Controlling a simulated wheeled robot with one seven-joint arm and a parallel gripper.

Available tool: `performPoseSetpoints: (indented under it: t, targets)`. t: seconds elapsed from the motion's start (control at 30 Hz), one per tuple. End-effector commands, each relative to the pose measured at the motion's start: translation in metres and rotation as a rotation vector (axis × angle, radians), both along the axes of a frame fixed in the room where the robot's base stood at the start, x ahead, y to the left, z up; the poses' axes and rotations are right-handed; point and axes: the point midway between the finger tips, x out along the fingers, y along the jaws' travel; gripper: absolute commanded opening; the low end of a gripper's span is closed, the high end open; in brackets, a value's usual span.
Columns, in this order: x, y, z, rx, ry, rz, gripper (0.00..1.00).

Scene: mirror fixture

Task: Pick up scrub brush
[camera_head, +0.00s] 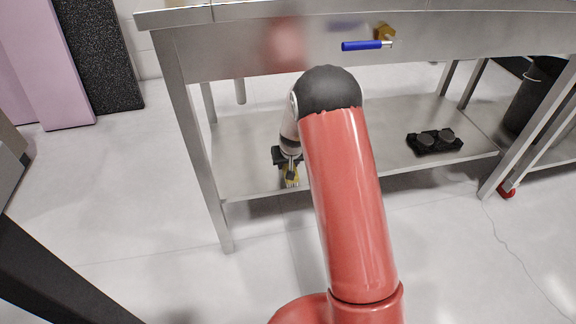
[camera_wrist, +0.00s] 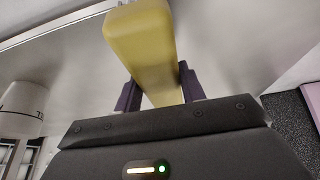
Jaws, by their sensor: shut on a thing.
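The scrub brush shows as a yellow block (camera_wrist: 145,45) between my two fingers in the wrist view, with its near end toward the camera. In the head view a small yellow part (camera_head: 292,177) shows just below my gripper (camera_head: 290,162), by the front edge of the steel table's lower shelf. My gripper is shut on the brush. My red arm crosses the middle of the head view and hides part of the shelf. I cannot tell whether the brush touches the shelf.
The steel table (camera_head: 240,62) stands ahead, with its lower shelf (camera_head: 245,140) under the top. A blue-handled tool (camera_head: 362,45) is at its front face. A black object with two round parts (camera_head: 435,141) sits on the shelf. A dark bin (camera_head: 530,98) stands right.

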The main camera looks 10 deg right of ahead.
Motion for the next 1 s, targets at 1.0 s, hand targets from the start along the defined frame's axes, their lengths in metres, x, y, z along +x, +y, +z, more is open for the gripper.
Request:
performPoseSetpoints:
  t: [1.0]
  targets:
    - [-0.177, 0.0, 0.023, 0.0, -0.001, 0.001, 0.15]
